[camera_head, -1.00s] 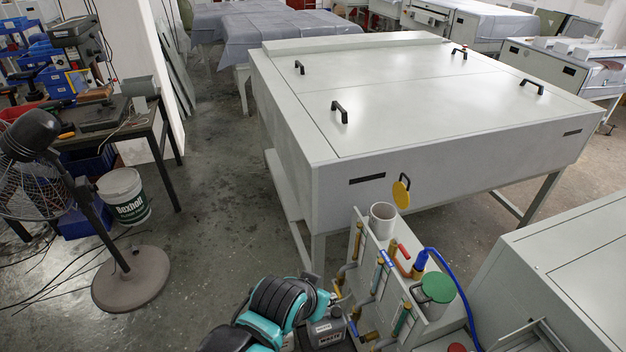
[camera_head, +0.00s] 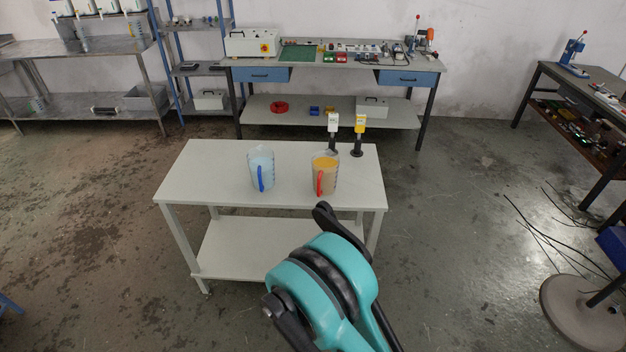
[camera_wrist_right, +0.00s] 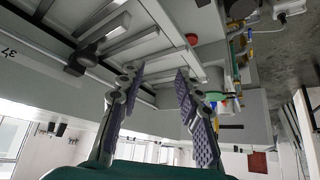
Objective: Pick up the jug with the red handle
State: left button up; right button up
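The jug with the red handle (camera_head: 331,168) stands upright on a small white table (camera_head: 215,178) in the head view. It is clear and holds orange liquid, and its red handle faces me. A similar jug with a blue handle (camera_head: 262,166) and pale blue liquid stands to its left, apart from it. A teal and black arm of mine rises in front of the table and does not touch either jug. My right gripper (camera_wrist_right: 157,74) is open and empty in the right wrist view, with no jug in that view. My left gripper does not show.
Two upright devices, one white (camera_head: 333,125) and one yellow (camera_head: 359,128), stand at the table's back right corner. A workbench (camera_head: 345,63) stands behind against the wall. Floor is clear on the table's left. Cables and a round fan base (camera_head: 580,312) lie at right.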

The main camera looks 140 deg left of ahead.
aim_at(326, 163)
jog(key=l+u, duration=0.1)
jog(key=u, duration=4.35)
